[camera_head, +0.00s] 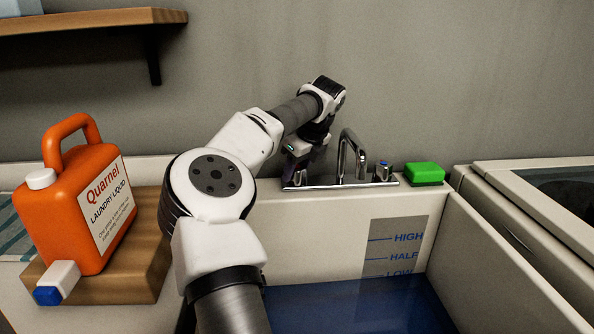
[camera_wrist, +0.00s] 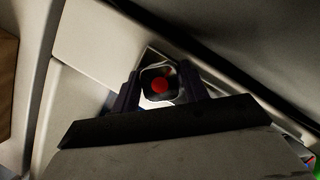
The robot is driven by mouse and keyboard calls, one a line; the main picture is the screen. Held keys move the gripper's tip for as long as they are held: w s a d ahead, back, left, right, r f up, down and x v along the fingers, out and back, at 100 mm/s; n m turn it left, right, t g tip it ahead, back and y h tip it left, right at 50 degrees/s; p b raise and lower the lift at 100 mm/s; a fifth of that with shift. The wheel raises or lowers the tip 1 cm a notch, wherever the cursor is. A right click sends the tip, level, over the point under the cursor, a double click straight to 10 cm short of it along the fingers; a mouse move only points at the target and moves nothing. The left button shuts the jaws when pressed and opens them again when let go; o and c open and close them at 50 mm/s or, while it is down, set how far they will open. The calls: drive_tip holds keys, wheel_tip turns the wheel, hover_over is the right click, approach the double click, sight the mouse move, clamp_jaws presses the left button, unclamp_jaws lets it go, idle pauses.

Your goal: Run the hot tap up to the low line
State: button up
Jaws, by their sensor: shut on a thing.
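The hot tap handle (camera_wrist: 160,84), marked with a red dot, sits between the fingers of my gripper (camera_wrist: 160,92) in the wrist view. My gripper (camera_head: 297,174) is shut on it at the left end of the chrome tap base. The curved spout (camera_head: 347,152) stands in the middle; I cannot make out a stream from it. The cold tap (camera_head: 383,171) has a blue top. Blue water (camera_head: 350,308) lies in the basin, its far edge about at the LOW line (camera_head: 377,276) on the gauge panel (camera_head: 396,246). I cannot tell if it exactly meets the line.
A green sponge (camera_head: 425,173) sits on the rim right of the taps. An orange laundry liquid jug (camera_head: 75,211) stands on a wooden block (camera_head: 140,262) at left. A wooden shelf (camera_head: 95,20) hangs above left. A white appliance (camera_head: 540,220) is at right.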

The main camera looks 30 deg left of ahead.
drive_tip(key=shift+n, duration=0.4)
drive_tip(key=o, duration=1)
drive_tip(key=w+v, duration=0.1)
drive_tip(key=v, duration=1.2)
drive_tip(key=shift+s+r+p, duration=0.35)
drive_tip(key=shift+r, duration=0.1)
